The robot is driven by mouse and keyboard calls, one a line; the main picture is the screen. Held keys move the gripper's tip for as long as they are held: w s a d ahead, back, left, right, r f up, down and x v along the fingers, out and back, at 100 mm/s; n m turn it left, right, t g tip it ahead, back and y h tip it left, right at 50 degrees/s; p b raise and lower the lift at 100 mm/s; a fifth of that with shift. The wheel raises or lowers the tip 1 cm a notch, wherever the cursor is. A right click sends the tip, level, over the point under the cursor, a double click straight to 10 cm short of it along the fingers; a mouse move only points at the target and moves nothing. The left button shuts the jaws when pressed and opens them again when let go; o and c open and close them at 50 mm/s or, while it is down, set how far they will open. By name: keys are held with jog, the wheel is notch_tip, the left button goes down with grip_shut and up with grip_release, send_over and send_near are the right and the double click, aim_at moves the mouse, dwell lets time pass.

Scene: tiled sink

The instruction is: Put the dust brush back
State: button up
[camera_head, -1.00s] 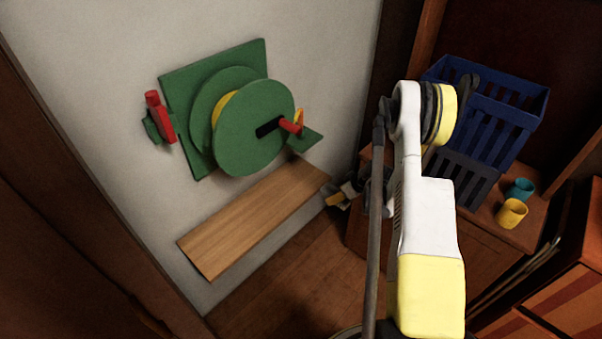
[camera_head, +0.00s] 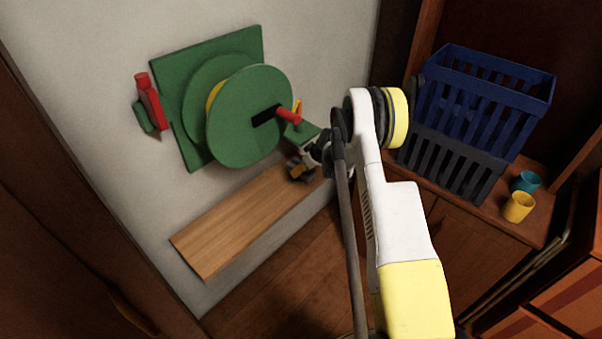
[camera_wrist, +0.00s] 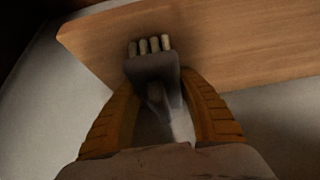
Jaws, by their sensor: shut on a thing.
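The dust brush (camera_wrist: 153,68) shows in the wrist view as a dark grey head with a row of short pale bristle tufts at its far edge. My gripper (camera_wrist: 158,84) has its two ribbed orange fingers shut on it, one on each side. Beyond the bristles lies a wooden wall shelf (camera_wrist: 230,40). I cannot tell whether the brush touches it. In the head view my gripper (camera_head: 299,171) is at the right end of the shelf (camera_head: 235,222), just below the green hose reel. The brush cannot be made out there.
The green hose reel (camera_head: 248,117) with a red handle hangs on the wall above the shelf. The shelf's left and middle are bare.

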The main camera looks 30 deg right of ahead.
jog(key=shift+f, duration=0.15)
jog(key=o, duration=1.2)
jog(key=shift+s+d+r+p, duration=0.15)
jog(key=shift+r+p, duration=0.15)
jog(key=shift+r, duration=0.15)
jog(key=p+v, duration=0.4)
jog(key=v, duration=0.7)
jog(key=shift+s+r, duration=0.15)
jog(key=shift+s, duration=0.05)
